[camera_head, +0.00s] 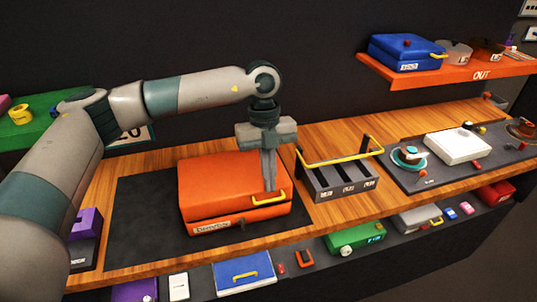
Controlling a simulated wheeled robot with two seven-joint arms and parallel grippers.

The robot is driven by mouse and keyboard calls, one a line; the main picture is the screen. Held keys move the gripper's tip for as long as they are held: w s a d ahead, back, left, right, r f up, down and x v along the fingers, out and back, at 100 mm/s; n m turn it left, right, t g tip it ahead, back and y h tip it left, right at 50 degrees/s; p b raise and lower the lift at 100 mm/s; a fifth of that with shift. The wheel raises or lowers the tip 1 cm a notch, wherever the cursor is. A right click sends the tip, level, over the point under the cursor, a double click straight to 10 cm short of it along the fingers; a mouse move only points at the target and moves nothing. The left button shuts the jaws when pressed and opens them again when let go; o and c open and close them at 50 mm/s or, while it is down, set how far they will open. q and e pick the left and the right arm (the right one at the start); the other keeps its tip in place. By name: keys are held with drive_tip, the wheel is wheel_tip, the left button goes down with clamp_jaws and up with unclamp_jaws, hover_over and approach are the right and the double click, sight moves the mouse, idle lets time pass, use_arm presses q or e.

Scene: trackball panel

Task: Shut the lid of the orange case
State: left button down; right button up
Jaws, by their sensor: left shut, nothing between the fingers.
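The orange case (220,190) sits on a dark mat (140,225) on the wooden bench. Its lid looks down, or very nearly so; a dark seam shows along the front above a white label. A yellow handle (270,200) is at its front right. My left gripper (270,188) points down over the right part of the lid, its fingers shut and empty. The fingertips are at or just above the lid near the handle; I cannot tell whether they touch. My right gripper is not in view.
A grey divided tray (335,187) with a yellow handle stands right of the case. A dark panel (425,178) with a white box (457,147) lies farther right. An orange shelf (440,78) holds a blue case (405,52). A purple holder (86,236) stands left.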

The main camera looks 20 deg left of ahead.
sight(270, 200)
use_arm(q)
wheel_tip(270, 200, down, 3)
drive_tip(key=shift+w+a+p, duration=0.1)
drive_tip(key=shift+w+p, duration=0.05)
drive_tip(key=shift+p, duration=0.35)
drive_tip(key=shift+b+x, duration=1.2)
drive_tip(key=shift+b, duration=0.05)
drive_tip(key=shift+s, duration=0.25)
